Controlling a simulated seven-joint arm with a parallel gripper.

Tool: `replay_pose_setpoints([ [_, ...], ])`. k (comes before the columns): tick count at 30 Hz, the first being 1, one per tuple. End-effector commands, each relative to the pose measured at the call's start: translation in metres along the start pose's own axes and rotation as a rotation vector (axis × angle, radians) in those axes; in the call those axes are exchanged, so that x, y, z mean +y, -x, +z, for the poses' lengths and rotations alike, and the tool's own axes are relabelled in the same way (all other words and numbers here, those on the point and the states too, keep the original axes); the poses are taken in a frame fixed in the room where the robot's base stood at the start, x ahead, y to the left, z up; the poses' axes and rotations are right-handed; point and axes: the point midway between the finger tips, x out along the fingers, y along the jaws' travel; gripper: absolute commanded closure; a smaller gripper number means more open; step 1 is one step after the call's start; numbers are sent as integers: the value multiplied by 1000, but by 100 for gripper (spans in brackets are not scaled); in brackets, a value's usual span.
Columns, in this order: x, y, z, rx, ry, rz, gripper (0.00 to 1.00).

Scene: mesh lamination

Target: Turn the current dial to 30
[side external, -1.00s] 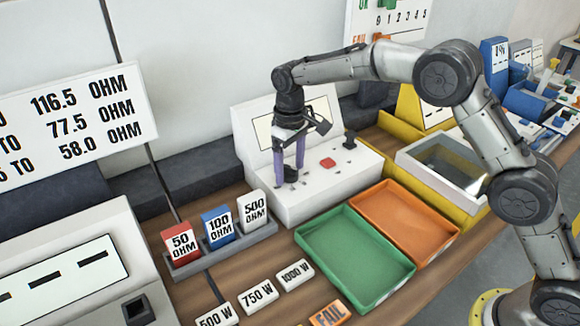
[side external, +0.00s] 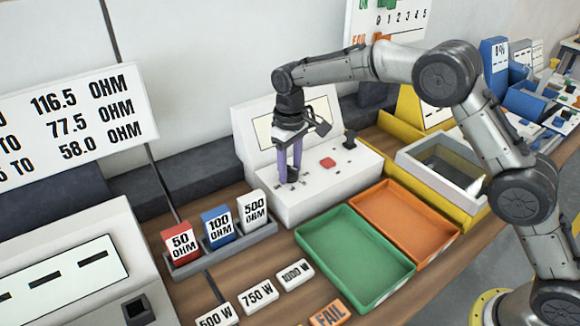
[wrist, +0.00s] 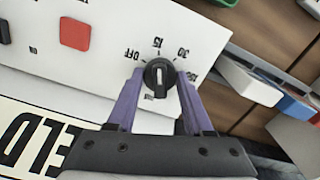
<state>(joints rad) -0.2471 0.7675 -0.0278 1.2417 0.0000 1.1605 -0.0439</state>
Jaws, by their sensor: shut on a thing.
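The current dial (wrist: 159,75) is a round black knob with a white line, on a white sloped panel. Labels OFF, 15, 30 and a partly hidden one ring it in the wrist view. Its white line runs roughly upright in the picture, in line with 15. My gripper (wrist: 160,79) has its two purple fingers on either side of the knob, shut on it. In the side view my gripper (side external: 289,178) points down at the front left of the white console (side external: 310,205), and its fingers mostly hide the dial.
A red button (side external: 327,163) and a black switch (side external: 350,140) sit right of the dial on the console. Green (side external: 355,285) and orange (side external: 440,249) trays lie in front. A rack (side external: 225,247) of red, blue and white OHM blocks stands at left.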

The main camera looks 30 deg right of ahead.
Motion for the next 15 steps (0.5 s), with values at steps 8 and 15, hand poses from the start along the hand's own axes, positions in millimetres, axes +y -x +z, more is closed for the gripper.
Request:
replay_pose_setpoints([
  [8,0,1,0,1,-122,0,100],
  [15,0,1,0,1,-324,0,100],
])
